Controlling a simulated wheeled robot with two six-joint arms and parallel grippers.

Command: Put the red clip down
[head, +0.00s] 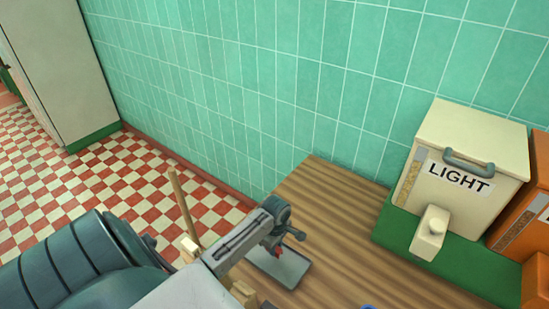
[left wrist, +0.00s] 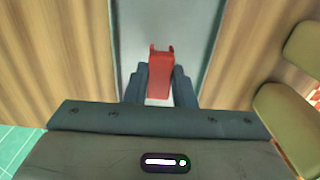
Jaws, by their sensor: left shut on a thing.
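My left gripper (head: 286,242) is shut on the red clip, over a grey tray (head: 292,273) on the wooden tabletop. In the left wrist view the red clip (left wrist: 160,72) stands between the two dark fingers (left wrist: 159,88). In the head view only a small bit of the clip shows at the fingertips. Behind the clip in the left wrist view is a pale grey surface (left wrist: 170,20) with wood on both sides. I cannot tell whether the clip touches it. My right gripper is not in view.
A cream bin labelled LIGHT (head: 465,150) stands on a green base (head: 400,232) at the right, with an orange bin (head: 522,228) beside it. The striped wooden tabletop (head: 335,205) is clear between tray and bins. A green tiled wall (head: 260,80) closes the back.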

